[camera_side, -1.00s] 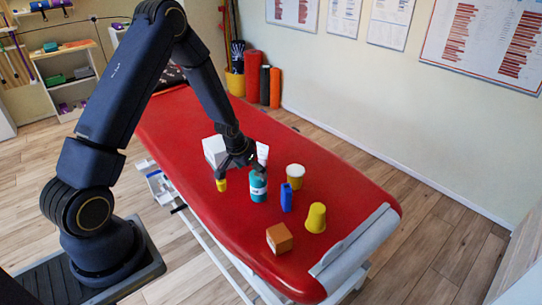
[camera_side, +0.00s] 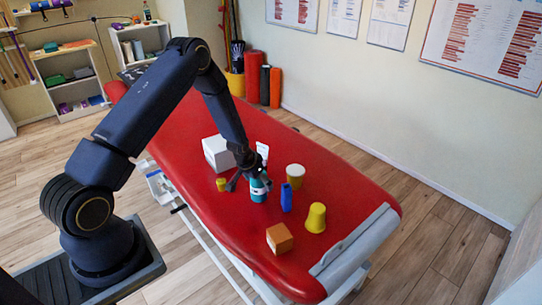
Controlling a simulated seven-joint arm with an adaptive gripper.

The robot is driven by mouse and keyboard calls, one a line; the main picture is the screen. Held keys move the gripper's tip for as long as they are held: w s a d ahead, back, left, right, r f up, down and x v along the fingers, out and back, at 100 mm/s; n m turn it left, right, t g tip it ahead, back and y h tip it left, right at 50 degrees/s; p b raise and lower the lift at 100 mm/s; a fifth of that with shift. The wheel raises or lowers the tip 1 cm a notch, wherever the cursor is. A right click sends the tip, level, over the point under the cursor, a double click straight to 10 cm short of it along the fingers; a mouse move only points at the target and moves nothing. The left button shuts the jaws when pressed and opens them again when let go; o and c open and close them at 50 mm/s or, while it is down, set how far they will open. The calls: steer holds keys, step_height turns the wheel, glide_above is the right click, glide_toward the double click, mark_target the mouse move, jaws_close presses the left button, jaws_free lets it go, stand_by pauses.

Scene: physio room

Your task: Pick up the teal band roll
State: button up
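The teal band roll (camera_side: 258,194), a teal cylinder with a pale label, stands upright on the red treatment table (camera_side: 335,187). My gripper (camera_side: 250,184) is low over it, and its fingers and palm hide the roll's top. One finger reaches out to the left with a gap between it and the roll. The other is at the roll's upper right, and I cannot tell whether it touches. The fingers look spread.
Close by are a white box (camera_side: 217,153), a small yellow piece (camera_side: 221,184), a white tube (camera_side: 262,150), a white-topped yellow jar (camera_side: 295,177) and a blue bottle (camera_side: 286,198). A yellow cup (camera_side: 315,218) and an orange block (camera_side: 279,238) stand nearer the front.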

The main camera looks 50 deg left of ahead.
steer(key=c, duration=1.3)
steer(key=shift+r, duration=0.1)
steer(key=shift+c, duration=0.2)
